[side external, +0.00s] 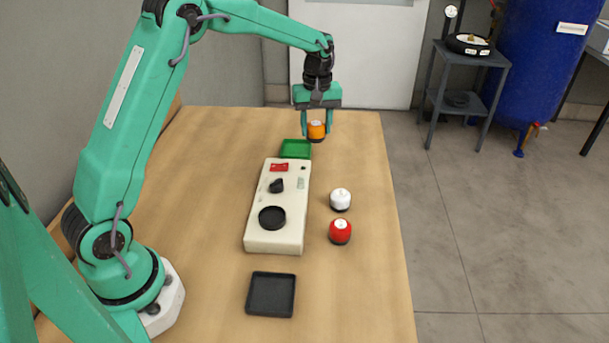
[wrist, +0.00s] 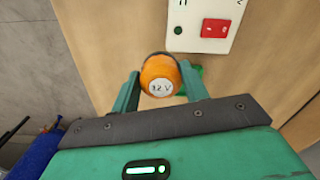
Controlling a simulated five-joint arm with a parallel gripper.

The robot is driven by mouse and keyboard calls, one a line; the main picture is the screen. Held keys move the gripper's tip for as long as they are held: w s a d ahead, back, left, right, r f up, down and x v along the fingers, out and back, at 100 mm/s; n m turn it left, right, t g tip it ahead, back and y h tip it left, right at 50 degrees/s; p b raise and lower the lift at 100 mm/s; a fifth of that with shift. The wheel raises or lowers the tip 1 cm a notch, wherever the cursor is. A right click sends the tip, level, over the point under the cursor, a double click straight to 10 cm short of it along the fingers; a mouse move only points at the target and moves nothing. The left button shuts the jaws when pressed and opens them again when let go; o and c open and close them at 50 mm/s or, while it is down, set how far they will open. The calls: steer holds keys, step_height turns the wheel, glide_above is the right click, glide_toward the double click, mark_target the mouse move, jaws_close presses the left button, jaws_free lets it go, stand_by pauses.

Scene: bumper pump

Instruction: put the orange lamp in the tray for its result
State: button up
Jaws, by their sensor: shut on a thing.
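My gripper (side external: 317,122) is shut on the orange lamp (side external: 316,131), near the far end of the wooden table. In the wrist view the orange lamp (wrist: 160,76) sits between the two fingers of my gripper (wrist: 160,90), and its top label reads "12 V". A green tray (side external: 296,149) lies on the table behind the tester box, just left of and nearer than the held lamp. In the wrist view only a bit of green shows beside the lamp. A black tray (side external: 271,294) lies empty at the near end of the table. The cream tester box (side external: 276,207) lies between the trays.
The tester has a red switch (side external: 279,167), a black knob (side external: 276,185) and a round black socket (side external: 272,217), which looks empty. A white lamp (side external: 340,199) and a red lamp (side external: 340,231) stand right of it.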

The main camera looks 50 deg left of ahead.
steer(key=a+f, duration=0.2)
steer(key=a, duration=0.1)
steer(key=w+a+f, duration=0.1)
steer(key=a+f, duration=0.1)
steer(key=a, duration=0.2)
steer(key=w+a+f, duration=0.1)
steer(key=a+f, duration=0.1)
steer(key=a, duration=0.2)
steer(key=shift+w+f, duration=0.15)
steer(key=shift+f, duration=2.25)
steer(key=o, duration=1.1)
steer(key=shift+f, duration=0.15)
step_height(320, 180, up, 12)
steer(key=shift+r, duration=0.2)
